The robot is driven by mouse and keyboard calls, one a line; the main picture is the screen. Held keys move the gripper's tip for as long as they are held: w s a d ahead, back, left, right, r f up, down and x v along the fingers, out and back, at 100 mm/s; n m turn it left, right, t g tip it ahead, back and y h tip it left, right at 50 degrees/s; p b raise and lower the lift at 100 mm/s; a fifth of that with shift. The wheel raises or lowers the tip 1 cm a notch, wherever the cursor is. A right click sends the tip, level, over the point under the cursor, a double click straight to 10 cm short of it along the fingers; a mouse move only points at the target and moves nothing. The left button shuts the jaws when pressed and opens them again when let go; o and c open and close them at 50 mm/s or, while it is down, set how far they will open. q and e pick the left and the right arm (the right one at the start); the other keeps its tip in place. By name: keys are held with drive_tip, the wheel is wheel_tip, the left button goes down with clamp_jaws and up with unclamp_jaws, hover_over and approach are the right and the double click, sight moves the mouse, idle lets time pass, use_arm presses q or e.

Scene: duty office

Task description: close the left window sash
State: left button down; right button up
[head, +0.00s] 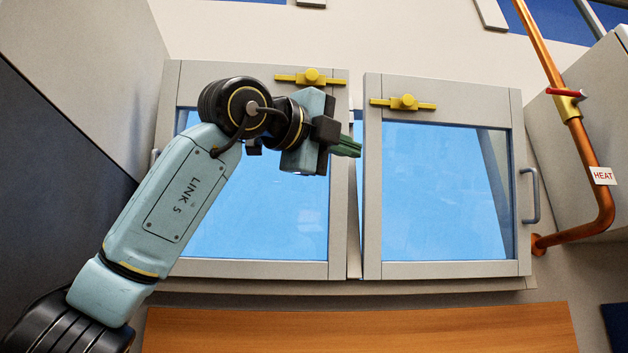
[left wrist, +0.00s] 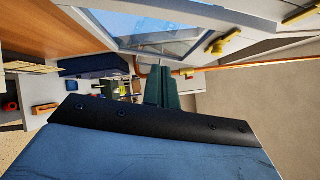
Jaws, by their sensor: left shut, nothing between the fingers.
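The left window sash (head: 232,270) has a pale grey frame around blue glass, with a yellow latch (head: 311,77) on its top rail. A grey handle (head: 155,157) shows at its left edge. My left arm covers much of its left and middle. My left gripper (head: 350,146) is shut and empty, its dark green fingers pointing right, in front of the sash's right edge by the gap between the sashes. Contact cannot be told. The closed fingers also show in the left wrist view (left wrist: 163,88). How far the sash stands open is unclear. My right gripper is not in view.
The right sash (head: 450,269) has a yellow latch (head: 403,102) and a grey handle (head: 528,195) at its right edge. A copper pipe (head: 590,160) with a HEAT label runs down the right. A wooden surface (head: 360,328) lies below the window.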

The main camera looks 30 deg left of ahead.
use_arm(q)
drive_tip(key=s+a+r+n+t+y, duration=0.2)
drive_tip(key=s+a+r+n, duration=0.1)
drive_tip(key=s+a+r, duration=0.4)
drive_tip(key=a+f+p+x, duration=0.1)
drive_tip(key=p+x, duration=0.9)
drive_tip(key=x, duration=0.2)
drive_tip(key=shift+w+p, duration=0.3)
drive_tip(key=shift+a+f, duration=0.15)
drive_tip(key=shift+a, duration=0.05)
